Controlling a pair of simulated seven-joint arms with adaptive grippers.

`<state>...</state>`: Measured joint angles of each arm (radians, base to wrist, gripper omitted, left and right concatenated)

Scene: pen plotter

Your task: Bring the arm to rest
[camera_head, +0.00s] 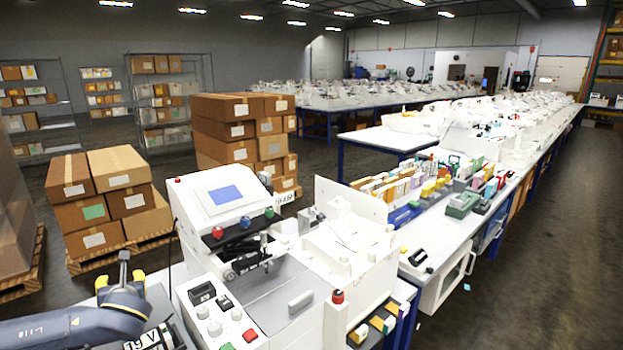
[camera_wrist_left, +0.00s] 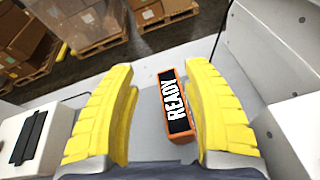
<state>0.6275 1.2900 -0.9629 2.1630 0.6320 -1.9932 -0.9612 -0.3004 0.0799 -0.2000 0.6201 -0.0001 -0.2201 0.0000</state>
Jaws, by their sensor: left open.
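My left arm comes in at the lower left of the head view. Its left gripper (camera_head: 120,279) has yellow fingers spread apart and stands left of the white machine (camera_head: 212,181) with the blue screen. In the left wrist view the left gripper (camera_wrist_left: 160,85) is open, with a clear gap between its fingers. An orange-edged block (camera_wrist_left: 168,76) with a black face reading "READY" shows between the fingers, nearer the right one. I cannot tell how far below the fingertips it lies. My right gripper is in neither view.
A white box with a dark slot (camera_wrist_left: 20,150) stands left of the fingers in the wrist view. Grey-white panels rise at the right. Stacked cartons (camera_head: 105,200) on pallets stand behind the arm. A long bench (camera_head: 430,235) with many small boxes runs to the right.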

